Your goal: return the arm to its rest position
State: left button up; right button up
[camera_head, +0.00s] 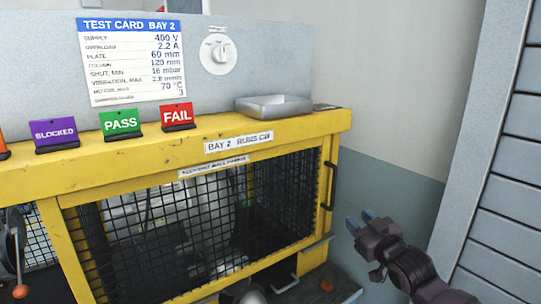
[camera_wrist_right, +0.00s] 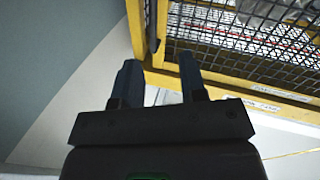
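My right gripper (camera_head: 361,221) hangs in free space to the right of the yellow bench, in front of the grey-green wall. Its blue fingertips stand apart with nothing between them. In the right wrist view the two fingers (camera_wrist_right: 158,85) are also spread and empty, with the yellow cage frame (camera_wrist_right: 155,75) behind them. I cannot tell the exact gap to the frame. My left gripper is not in view.
The yellow bench (camera_head: 190,149) has a mesh cage with a black handle (camera_head: 328,186) on its right side. A metal tray (camera_head: 273,105) and PASS (camera_head: 121,121), FAIL (camera_head: 177,116) and BLOCKED (camera_head: 55,133) signs stand on top. A grey slatted panel (camera_head: 500,190) is at the right.

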jog(key=s+d+f+m+g+h, duration=0.2)
jog(key=s+f+h, duration=0.1)
jog(key=s+f, duration=1.2)
jog(key=s+d+f+m+g+h, duration=0.3)
jog(key=s+f, duration=1.1)
jog(key=s, duration=0.4)
jog(key=shift+d+f+g, duration=0.2)
jog(key=shift+f+g, duration=0.1)
jog(key=shift+f, duration=0.1)
jog(key=shift+a, duration=0.15)
